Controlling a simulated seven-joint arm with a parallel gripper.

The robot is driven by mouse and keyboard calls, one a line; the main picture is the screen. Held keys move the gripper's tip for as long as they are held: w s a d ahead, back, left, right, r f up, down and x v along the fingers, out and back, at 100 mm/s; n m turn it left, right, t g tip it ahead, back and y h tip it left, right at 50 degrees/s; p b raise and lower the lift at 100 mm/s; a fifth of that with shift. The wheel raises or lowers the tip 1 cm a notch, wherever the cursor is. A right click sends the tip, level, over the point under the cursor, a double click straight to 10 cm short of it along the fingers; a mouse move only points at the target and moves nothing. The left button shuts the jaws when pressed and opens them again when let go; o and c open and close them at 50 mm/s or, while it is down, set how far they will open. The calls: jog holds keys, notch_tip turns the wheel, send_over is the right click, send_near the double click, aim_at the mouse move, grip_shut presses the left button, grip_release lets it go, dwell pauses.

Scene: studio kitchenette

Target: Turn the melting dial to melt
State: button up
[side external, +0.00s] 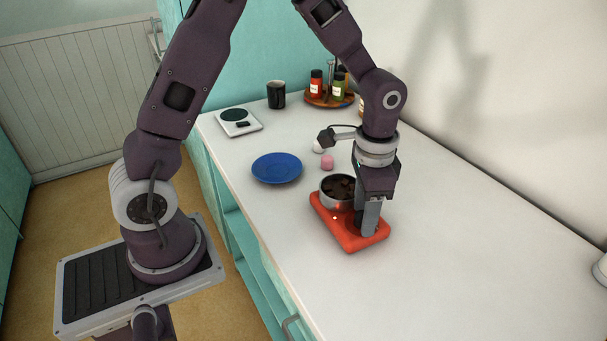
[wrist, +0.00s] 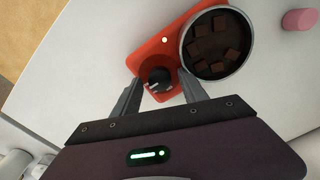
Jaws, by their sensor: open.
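The red melting unit (side external: 346,236) sits on the white counter, with a metal pot (side external: 338,190) of brown chunks on it. In the wrist view the red base (wrist: 148,57), the pot (wrist: 215,44) and a small lit white spot (wrist: 165,40) show. The black dial (wrist: 157,78) has a pale mark on it; its setting labels cannot be read. My gripper (wrist: 162,92) is open, pointing down over the dial end, with the dial between its fingertips. Whether the fingers touch the dial cannot be told. In the side view my gripper (side external: 368,232) hides the dial.
A pink marshmallow-like piece (side external: 327,162) and a white one (side external: 318,146) lie behind the unit. A blue plate (side external: 277,168), a scale (side external: 239,121), a black mug (side external: 276,95) and a spice tray (side external: 316,98) stand farther back.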

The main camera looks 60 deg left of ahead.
jog(key=n, duration=0.3)
jog(key=shift+s+n, duration=0.1)
jog(key=shift+n, duration=0.2)
jog(key=n, duration=0.5)
jog(key=shift+n, duration=0.3)
jog(key=n, duration=0.2)
jog(key=shift+n, duration=0.3)
jog(key=n, duration=0.5)
jog(key=shift+n, duration=0.4)
notch_tip(320, 180, up, 8)
jog(key=shift+s, duration=0.15)
jog(key=s+a+r+m+t, duration=0.1)
jog(key=s+r+m+t, duration=0.1)
jog(key=s, duration=0.4)
jog(key=s+a+r+m+t, duration=0.1)
jog(key=s+r+m, duration=0.3)
jog(key=s+m, duration=0.2)
jog(key=s+a+r+m+t, duration=0.1)
jog(key=s+r+m+t, duration=0.1)
jog(key=s, duration=0.5)
jog(key=r+m, duration=0.1)
jog(key=m, duration=0.1)
jog(key=shift+s+a+r+m+t, duration=0.2)
jog(key=shift+s+r+m+t, duration=0.05)
jog(key=shift+m+t, duration=0.05)
